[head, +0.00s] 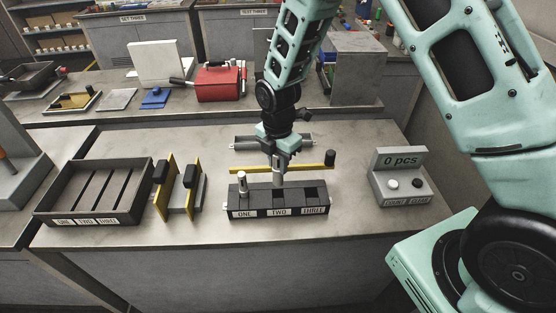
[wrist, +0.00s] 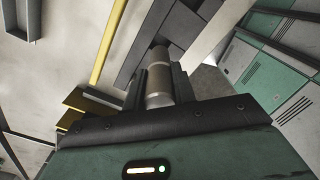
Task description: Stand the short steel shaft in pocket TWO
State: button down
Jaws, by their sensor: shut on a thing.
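The dark fixture block (head: 265,213) stands on the bench, with front labels ONE, TWO and THREE. My gripper (head: 279,163) points down over the middle of the block. It is shut on a steel shaft (head: 278,178), held upright at pocket TWO; I cannot tell whether its lower end is inside. The held shaft (wrist: 158,84) shows between the fingers in the wrist view, its far end against the dark block. Pocket THREE (head: 311,192) looks like an empty dark opening.
A yellow bar (head: 245,169) with a black knob lies close behind the block. Yellow-and-black stands (head: 178,210) and a slotted tray (head: 54,214) are to the left. A grey counter box (head: 399,162) reading 0 pcs is to the right. Bench between block and counter box is clear.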

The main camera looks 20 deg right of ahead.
aim_at(278, 183)
jog(key=shift+f+b, duration=1.25)
jog(key=shift+f, duration=0.85)
jog(key=shift+f+b, duration=1.5)
jog(key=shift+f, duration=0.8)
dwell(1.6)
jog(key=c, duration=1.1)
grip_release()
jog(key=shift+o, duration=0.2)
notch_tip(278, 183, up, 18)
jog(key=b, duration=0.2)
jog(key=shift+f+b, duration=0.25)
jog(key=shift+b, duration=0.15)
jog(key=s+a+r+m, duration=0.1)
jog(key=s+a+m, duration=0.2)
jog(key=s+m, duration=0.4)
jog(key=s+a+m, duration=0.3)
jog(key=s+m, duration=0.5)
jog(key=s, duration=1.2)
jog(key=shift+a+r+m+y, duration=0.15)
jog(key=shift+r+m+y, duration=0.15)
jog(key=shift+r, duration=0.05)
